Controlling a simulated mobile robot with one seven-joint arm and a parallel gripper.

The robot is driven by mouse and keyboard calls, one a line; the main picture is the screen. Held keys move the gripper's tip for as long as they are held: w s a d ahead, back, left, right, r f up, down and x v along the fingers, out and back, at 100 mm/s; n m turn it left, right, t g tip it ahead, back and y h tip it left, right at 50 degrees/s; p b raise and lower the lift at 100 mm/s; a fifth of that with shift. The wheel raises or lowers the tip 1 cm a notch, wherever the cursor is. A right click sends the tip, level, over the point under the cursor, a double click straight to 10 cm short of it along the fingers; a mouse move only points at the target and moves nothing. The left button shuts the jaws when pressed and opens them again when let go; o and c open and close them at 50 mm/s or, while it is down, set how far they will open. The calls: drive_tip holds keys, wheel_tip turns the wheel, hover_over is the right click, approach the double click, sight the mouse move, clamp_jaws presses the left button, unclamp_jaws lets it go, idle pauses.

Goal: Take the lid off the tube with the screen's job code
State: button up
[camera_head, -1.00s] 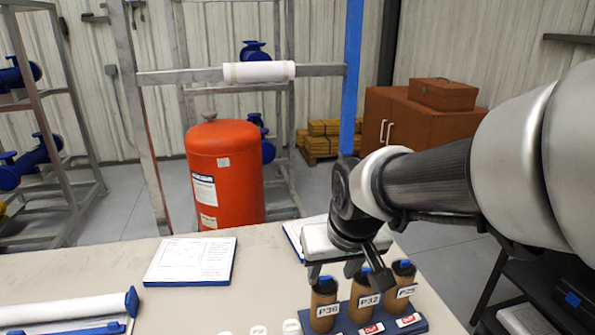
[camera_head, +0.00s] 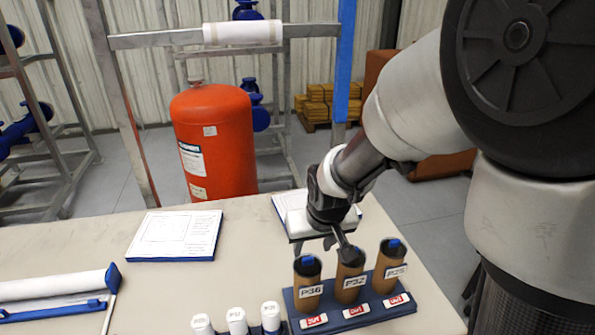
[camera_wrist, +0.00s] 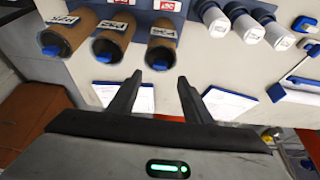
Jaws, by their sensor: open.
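Three brown tubes with dark lids and blue knobs stand in a blue rack (camera_head: 290,308). They are labelled P36 (camera_head: 309,292), P32 (camera_head: 351,284) and P25 (camera_head: 389,274). My gripper (camera_head: 326,246) is open and empty, above and behind the rack; one finger overlaps P32's lid in the head view. In the wrist view the open fingers (camera_wrist: 160,82) point toward P36 (camera_wrist: 162,40), whose lid lies between and just beyond the fingertips, apparently untouched. P32 (camera_wrist: 112,42) and P25 (camera_wrist: 70,32) lie to its left. No screen with a job code is visible.
Several small white cylinders (camera_head: 237,320) stand left of the rack. A paper on a blue board (camera_head: 175,235) lies on the bench (camera_head: 60,255), another behind my gripper. A blue holder with a white roll (camera_head: 55,290) is at left. A red tank (camera_head: 215,145) stands beyond.

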sight(308, 258)
drive_tip(key=x, duration=0.7)
drive_tip(key=shift+w+f, duration=0.2)
drive_tip(key=shift+f, duration=0.15)
drive_tip(key=c, duration=1.1)
